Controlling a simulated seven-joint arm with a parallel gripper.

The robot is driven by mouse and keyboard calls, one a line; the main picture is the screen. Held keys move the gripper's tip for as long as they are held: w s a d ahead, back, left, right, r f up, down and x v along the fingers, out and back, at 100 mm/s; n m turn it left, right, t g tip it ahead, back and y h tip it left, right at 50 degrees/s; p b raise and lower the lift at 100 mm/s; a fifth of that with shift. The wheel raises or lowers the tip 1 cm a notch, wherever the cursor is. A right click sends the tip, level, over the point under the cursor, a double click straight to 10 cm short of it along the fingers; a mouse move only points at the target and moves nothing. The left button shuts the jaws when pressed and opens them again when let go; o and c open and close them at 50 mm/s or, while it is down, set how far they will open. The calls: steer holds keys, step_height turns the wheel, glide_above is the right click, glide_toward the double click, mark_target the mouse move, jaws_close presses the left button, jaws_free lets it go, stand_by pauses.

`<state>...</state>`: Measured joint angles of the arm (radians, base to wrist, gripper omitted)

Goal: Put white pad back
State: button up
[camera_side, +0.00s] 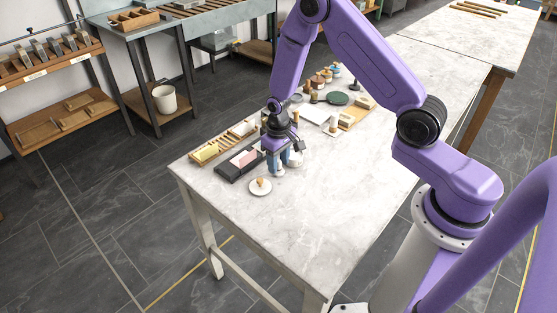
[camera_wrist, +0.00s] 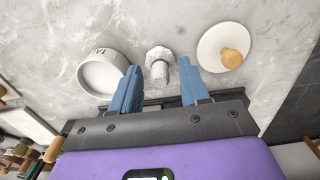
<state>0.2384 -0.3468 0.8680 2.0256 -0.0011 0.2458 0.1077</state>
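My gripper (camera_side: 277,163) is low over the near part of the marble table. In the wrist view its two blue fingers (camera_wrist: 160,66) are apart. A small white knurled piece with a wider end (camera_wrist: 158,72) shows between them, with gaps on both sides. A white disc with a wooden knob (camera_wrist: 232,56) lies to the right of the fingers; in the side view the disc (camera_side: 260,188) lies in front of my gripper. I cannot tell which thing is the white pad. A dark tray (camera_side: 228,173) holding pink and pale blocks (camera_side: 244,158) is left of my gripper.
A white round dish with lettering (camera_wrist: 101,75) stands close to the left finger. A wooden rack with a yellow block (camera_side: 206,152) is at the table's left edge. Jars (camera_side: 318,80) and a white slab (camera_side: 314,114) stand farther back. The table's front is clear.

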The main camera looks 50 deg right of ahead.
mark_target(279, 161)
step_height(279, 161, up, 12)
steer(key=s+a+r+n, duration=0.4)
steer(key=s+a+r, duration=0.1)
steer(key=s, duration=0.2)
steer(key=s+r+n, duration=0.3)
steer(key=s+n, duration=0.1)
steer(key=s, duration=0.7)
steer(key=s+r+n, duration=0.3)
steer(key=s+n, duration=0.1)
steer(key=s, duration=0.7)
steer(key=shift+s+r+n, duration=0.3)
steer(key=shift+s, duration=0.05)
stand_by(0.4)
